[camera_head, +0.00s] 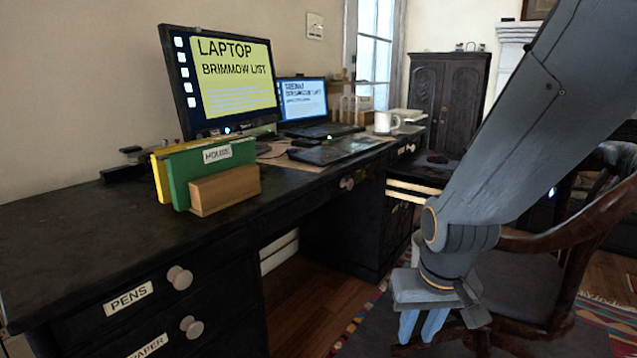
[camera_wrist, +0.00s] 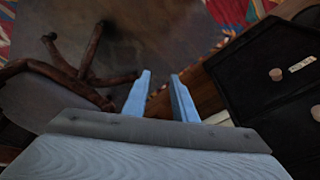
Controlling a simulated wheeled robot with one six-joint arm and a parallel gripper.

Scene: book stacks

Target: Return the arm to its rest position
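My arm reaches down from the upper right in the head view. My gripper (camera_head: 421,327) hangs at its end, pointing down, in front of the wooden chair and to the right of the desk. In the wrist view the two blue-grey fingers of my gripper (camera_wrist: 160,92) stand apart with bare floor showing between them. Nothing is held. The fingers touch nothing that I can see.
The dark desk (camera_head: 80,230) fills the left, with drawers labelled PENS and PAPER. A green book (camera_head: 200,165) stands by a wooden block (camera_head: 225,190). A monitor (camera_head: 225,80), laptop (camera_head: 303,100) and white mug (camera_head: 384,123) are behind. The chair (camera_head: 560,240) is close behind my arm.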

